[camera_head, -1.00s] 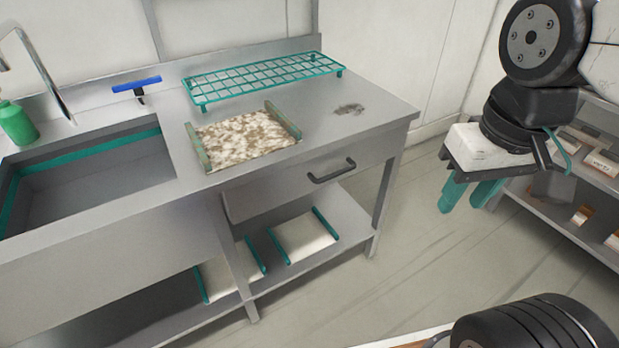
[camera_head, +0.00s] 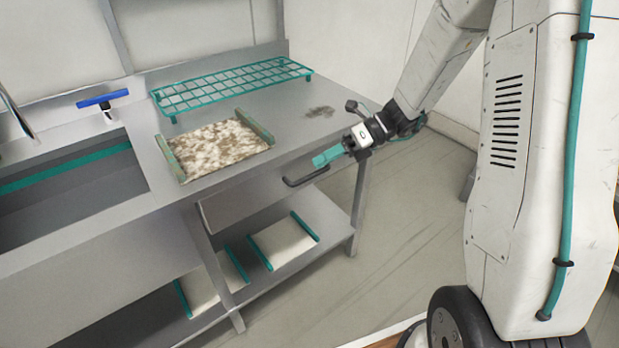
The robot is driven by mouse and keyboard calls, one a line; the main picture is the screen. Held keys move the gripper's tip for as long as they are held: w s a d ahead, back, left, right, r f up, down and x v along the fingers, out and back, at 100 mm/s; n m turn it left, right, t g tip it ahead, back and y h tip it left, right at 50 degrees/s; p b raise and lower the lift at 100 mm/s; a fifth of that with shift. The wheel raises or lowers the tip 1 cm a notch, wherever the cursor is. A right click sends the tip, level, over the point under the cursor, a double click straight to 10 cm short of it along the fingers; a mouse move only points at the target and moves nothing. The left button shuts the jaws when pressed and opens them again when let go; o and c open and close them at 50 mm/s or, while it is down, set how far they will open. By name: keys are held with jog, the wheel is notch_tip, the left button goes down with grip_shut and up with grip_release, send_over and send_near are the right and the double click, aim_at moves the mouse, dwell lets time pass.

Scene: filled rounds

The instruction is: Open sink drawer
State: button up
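The sink drawer (camera_head: 245,194) is in the steel counter, to the right of the sink basin (camera_head: 75,190). Its front looks flush with the counter, so it appears closed. The dark bar handle (camera_head: 303,179) shows on the drawer front. My gripper (camera_head: 326,157), with teal fingers, reaches in from the right and points at the handle's right end. In the picture it sits just above the handle; I cannot tell whether it touches. The finger gap is too small to make out.
On the counter are a dirty tray (camera_head: 215,147) with teal side bars and a teal wire rack (camera_head: 232,85). A blue-handled squeegee (camera_head: 103,99) lies by the sink. The lower shelf (camera_head: 262,277) holds white trays. The floor in front is clear.

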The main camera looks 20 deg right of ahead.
jog(key=w+d+f+m+t+y, duration=0.1)
jog(key=w+d+f+m+t, duration=0.2)
jog(key=w+f+m, duration=0.3)
jog(key=m+t, duration=0.4)
jog(key=m, duration=0.5)
send_near(310, 176)
jog(key=w+a+f, duration=0.1)
jog(key=a, duration=0.1)
jog(key=x, duration=0.8)
jog(key=shift+w, duration=0.1)
jog(key=shift+d, duration=0.1)
grip_shut()
